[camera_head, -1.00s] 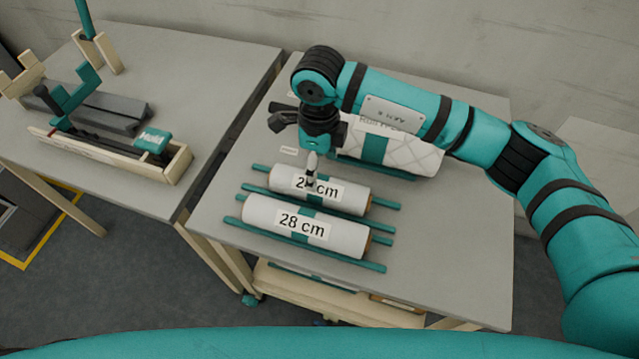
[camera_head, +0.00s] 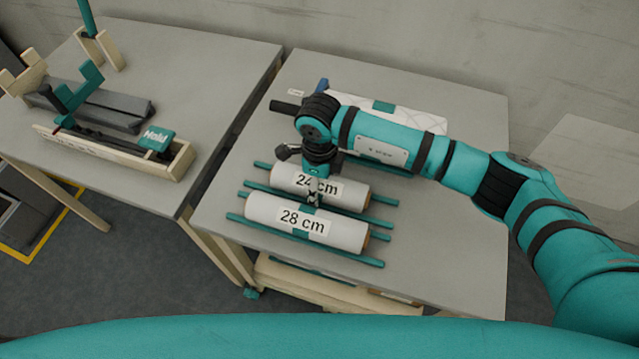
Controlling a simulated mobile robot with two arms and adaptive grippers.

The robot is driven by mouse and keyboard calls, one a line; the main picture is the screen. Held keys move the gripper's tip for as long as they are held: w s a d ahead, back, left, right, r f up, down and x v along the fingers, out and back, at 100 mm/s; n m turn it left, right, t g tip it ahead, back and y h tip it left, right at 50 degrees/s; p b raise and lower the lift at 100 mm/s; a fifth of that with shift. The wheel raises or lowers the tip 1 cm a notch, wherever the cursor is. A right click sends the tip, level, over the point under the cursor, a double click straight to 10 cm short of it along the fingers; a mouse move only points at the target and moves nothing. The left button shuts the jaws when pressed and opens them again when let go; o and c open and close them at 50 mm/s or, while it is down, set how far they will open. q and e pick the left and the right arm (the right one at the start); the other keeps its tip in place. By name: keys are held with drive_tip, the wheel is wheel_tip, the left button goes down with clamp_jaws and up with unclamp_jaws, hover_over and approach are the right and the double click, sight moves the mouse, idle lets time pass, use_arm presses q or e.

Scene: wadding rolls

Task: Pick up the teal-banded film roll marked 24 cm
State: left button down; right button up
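The white film roll marked 24 cm (camera_head: 346,193) lies on teal rails on the right-hand table. Its teal band is mostly hidden behind my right gripper. The roll marked 28 cm (camera_head: 268,213) lies parallel in front of it, nearer me, with a teal band at its middle. My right gripper (camera_head: 313,197) points down at the middle of the 24 cm roll, over its label. Its fingers are small and partly merged with the label, so I cannot tell if they are open or touching the roll. My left gripper is out of view.
A larger quilted white roll (camera_head: 420,117) with a teal band lies behind, partly covered by my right arm. The left table (camera_head: 190,70) holds a wooden fixture (camera_head: 110,155) with a teal block marked Hold. The right table's front right area is clear.

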drive_tip(key=c, duration=1.1)
drive_tip(key=shift+r, duration=0.1)
drive_tip(key=shift+c, duration=0.2)
